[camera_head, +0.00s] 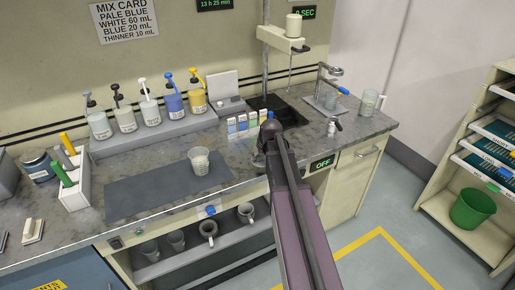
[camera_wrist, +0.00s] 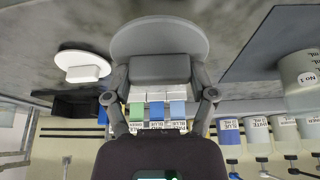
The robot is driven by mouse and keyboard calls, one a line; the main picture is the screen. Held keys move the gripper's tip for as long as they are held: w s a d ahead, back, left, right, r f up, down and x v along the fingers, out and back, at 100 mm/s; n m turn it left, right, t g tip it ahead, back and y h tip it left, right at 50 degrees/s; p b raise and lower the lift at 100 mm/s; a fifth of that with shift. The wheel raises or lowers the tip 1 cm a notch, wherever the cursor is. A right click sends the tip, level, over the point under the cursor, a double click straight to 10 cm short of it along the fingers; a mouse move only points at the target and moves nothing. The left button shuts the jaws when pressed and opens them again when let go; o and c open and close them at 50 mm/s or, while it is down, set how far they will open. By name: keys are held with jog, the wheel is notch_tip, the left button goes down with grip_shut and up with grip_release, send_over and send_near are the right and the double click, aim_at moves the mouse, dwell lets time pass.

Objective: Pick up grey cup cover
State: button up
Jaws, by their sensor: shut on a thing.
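My gripper (camera_wrist: 160,72) is shut on the grey cup cover (camera_wrist: 160,38). The wrist view shows the cover's round grey disc beyond the fingers, with its blocky grey grip between them. I cannot tell from the views how far the cover is above the counter.
A white cover (camera_wrist: 82,65) lies beside the held one. Small colour-labelled boxes (camera_head: 243,123) stand close to my gripper. A cup (camera_head: 200,160) stands on the dark mat (camera_head: 130,190). Pump bottles (camera_head: 149,104) line the back. A stand (camera_head: 284,40) rises behind.

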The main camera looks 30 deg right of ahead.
jog(key=s+a, duration=0.2)
jog(key=s, duration=0.6)
jog(key=shift+r+p, duration=0.3)
jog(key=shift+r, duration=0.1)
jog(key=shift+s, duration=0.1)
